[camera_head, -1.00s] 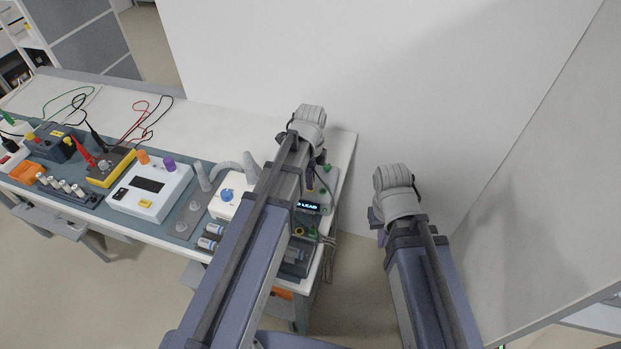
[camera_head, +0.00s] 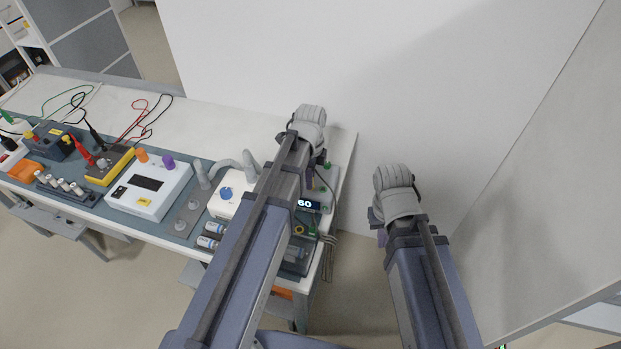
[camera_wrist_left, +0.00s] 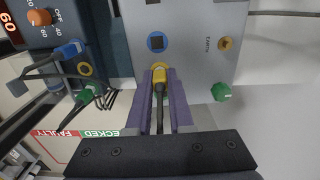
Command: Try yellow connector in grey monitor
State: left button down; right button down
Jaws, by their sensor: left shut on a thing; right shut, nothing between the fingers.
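The yellow connector (camera_wrist_left: 159,76) with its black cable is held between the purple fingers of my left gripper (camera_wrist_left: 160,104) in the left wrist view. In the head view my left arm hides most of this, and the left gripper (camera_head: 314,180) shows only in part. A small display (camera_head: 306,205) beside it reads 60. My right gripper (camera_head: 381,237) is shut and empty, off the bench's right end.
A dark box with an orange knob (camera_wrist_left: 39,18), a blue plug (camera_wrist_left: 68,50) and a green plug (camera_wrist_left: 84,95) stands close left of the fingers. A green post (camera_wrist_left: 221,92) is to the right. A white device (camera_head: 150,188) and other instruments line the bench's left.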

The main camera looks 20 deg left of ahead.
pick_arm(q)
jog(key=c, duration=0.7)
grip_release()
jog(key=shift+r, duration=0.1)
notch_tip(320, 180, up, 8)
jog(key=p, duration=0.8)
jog(key=shift+f, duration=0.2)
jog(key=s+d+n, duration=0.3)
jog(key=s+n, duration=0.1)
jog(key=s+d+n, duration=0.4)
jog(key=s+n, duration=0.1)
jog(key=s+d+n+y, duration=0.1)
jog(key=s+d+n, duration=0.2)
jog(key=s+n, duration=0.2)
jog(key=shift+s+d, duration=0.15)
jog(key=shift+d, duration=0.1)
